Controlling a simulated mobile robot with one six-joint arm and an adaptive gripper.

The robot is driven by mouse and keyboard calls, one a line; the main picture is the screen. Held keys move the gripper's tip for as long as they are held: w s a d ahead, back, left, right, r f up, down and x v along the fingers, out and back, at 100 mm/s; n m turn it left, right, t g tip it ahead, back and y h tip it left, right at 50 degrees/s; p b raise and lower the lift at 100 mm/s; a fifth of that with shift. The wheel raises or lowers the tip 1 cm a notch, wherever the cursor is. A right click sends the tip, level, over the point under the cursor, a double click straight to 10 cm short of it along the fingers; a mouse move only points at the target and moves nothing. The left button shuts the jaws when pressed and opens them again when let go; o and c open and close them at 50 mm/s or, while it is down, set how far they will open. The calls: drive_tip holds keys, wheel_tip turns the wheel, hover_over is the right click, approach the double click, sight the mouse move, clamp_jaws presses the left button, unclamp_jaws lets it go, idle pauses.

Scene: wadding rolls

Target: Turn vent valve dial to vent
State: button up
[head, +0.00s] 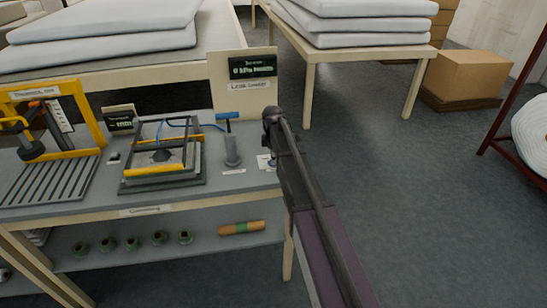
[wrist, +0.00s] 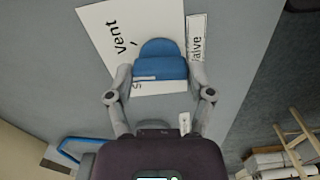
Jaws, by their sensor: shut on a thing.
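The blue vent valve dial (wrist: 160,62) sits on a white plate (wrist: 112,30) in the wrist view. The plate reads "Vent" at upper left of the dial. Another word below the dial is mostly covered, and a strip reading "valve" lies to the right. My gripper (wrist: 161,75) is shut on the dial, with one finger on each side. Which mark the dial points to is unclear. In the head view a bit of the white plate (head: 263,162) shows at the bench's right end; my arm hides the dial.
On the bench (head: 220,187) stand a grey cylinder with a blue handle (head: 231,150), a framed black-and-yellow fixture (head: 160,165) and a yellow press (head: 60,120). A sign board (head: 245,100) stands behind. Open floor lies right.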

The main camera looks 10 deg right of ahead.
drive_tip(key=m, duration=0.6)
drive_tip(key=shift+m, duration=0.4)
idle(0.3)
drive_tip(key=o, duration=1.1)
drive_tip(key=shift+n, duration=0.3)
